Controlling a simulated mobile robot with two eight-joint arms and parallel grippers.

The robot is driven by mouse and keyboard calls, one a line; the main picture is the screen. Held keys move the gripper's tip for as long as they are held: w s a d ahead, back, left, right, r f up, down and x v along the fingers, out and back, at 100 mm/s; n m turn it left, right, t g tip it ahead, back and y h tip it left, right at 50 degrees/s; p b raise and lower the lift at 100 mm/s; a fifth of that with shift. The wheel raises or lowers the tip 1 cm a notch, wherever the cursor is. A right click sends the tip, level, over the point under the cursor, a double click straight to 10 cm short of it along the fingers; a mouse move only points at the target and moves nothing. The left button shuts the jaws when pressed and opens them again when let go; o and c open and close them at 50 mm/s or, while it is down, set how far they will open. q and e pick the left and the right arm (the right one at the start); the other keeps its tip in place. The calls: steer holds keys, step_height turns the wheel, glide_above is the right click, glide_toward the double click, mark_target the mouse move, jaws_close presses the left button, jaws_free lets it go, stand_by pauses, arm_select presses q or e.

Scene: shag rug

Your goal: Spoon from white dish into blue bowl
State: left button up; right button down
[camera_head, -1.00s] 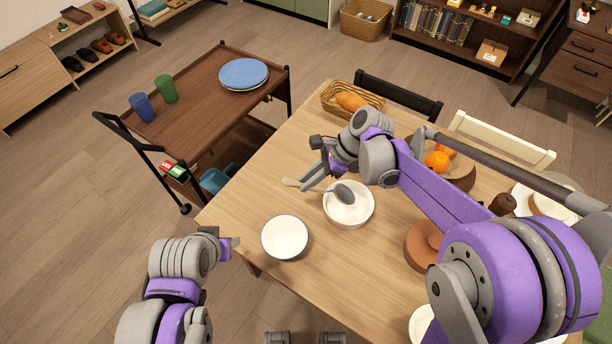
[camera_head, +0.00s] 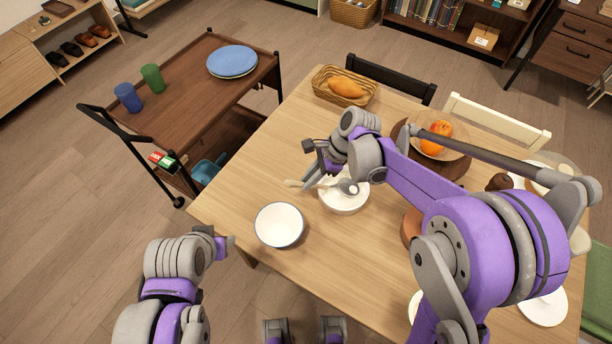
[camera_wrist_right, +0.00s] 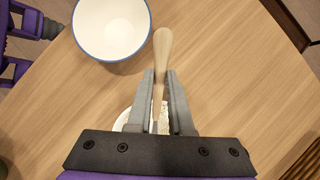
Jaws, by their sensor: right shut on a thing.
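The spoon has a pale wooden handle (camera_wrist_right: 161,60) and a grey head (camera_head: 349,187). My right gripper (camera_head: 312,185) is shut on the handle, which stands between its fingers (camera_wrist_right: 160,82) in the right wrist view. The spoon's head is over the white dish (camera_head: 343,205); I cannot tell whether it touches the contents. The dish is partly hidden by my right arm and gripper. The blue bowl, white inside with a blue rim (camera_head: 279,225), stands empty to the dish's lower left; it also shows in the right wrist view (camera_wrist_right: 112,25). My left gripper (camera_head: 228,243) is off the table's left edge, its jaws unclear.
A bread basket (camera_head: 345,88) stands at the table's back, and a fruit bowl (camera_head: 440,145) on a round board is to the right. A brown trolley (camera_head: 190,85) with blue plates stands to the left. Bare tabletop surrounds the blue bowl.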

steer(key=shift+w+a+r+h+p, duration=0.1)
steer(key=shift+r+h+p, duration=0.1)
steer(key=shift+r, duration=0.35)
steer(key=shift+w+a+r+h+p, duration=0.1)
steer(key=shift+r+h+p, duration=0.1)
steer(key=shift+r, duration=0.35)
arm_select(q)
steer(key=shift+w+r+p, duration=0.25)
steer(key=shift+r, duration=0.4)
steer(key=shift+w+r+p, duration=0.2)
steer(key=shift+r+p, duration=0.05)
steer(key=shift+r, duration=0.35)
steer(key=shift+w+r+p, duration=0.25)
steer(key=shift+r, duration=0.4)
arm_select(e)
steer(key=shift+s+a+r+h, duration=0.1)
steer(key=shift+a+r+h, duration=0.2)
steer(key=shift+r+h, duration=0.3)
steer(key=shift+s+a+r+h, duration=0.1)
steer(key=shift+a+r+h, duration=0.15)
steer(key=shift+r+h, duration=0.35)
arm_select(q)
steer(key=shift+s, duration=0.1)
arm_select(e)
steer(key=shift+a, duration=0.1)
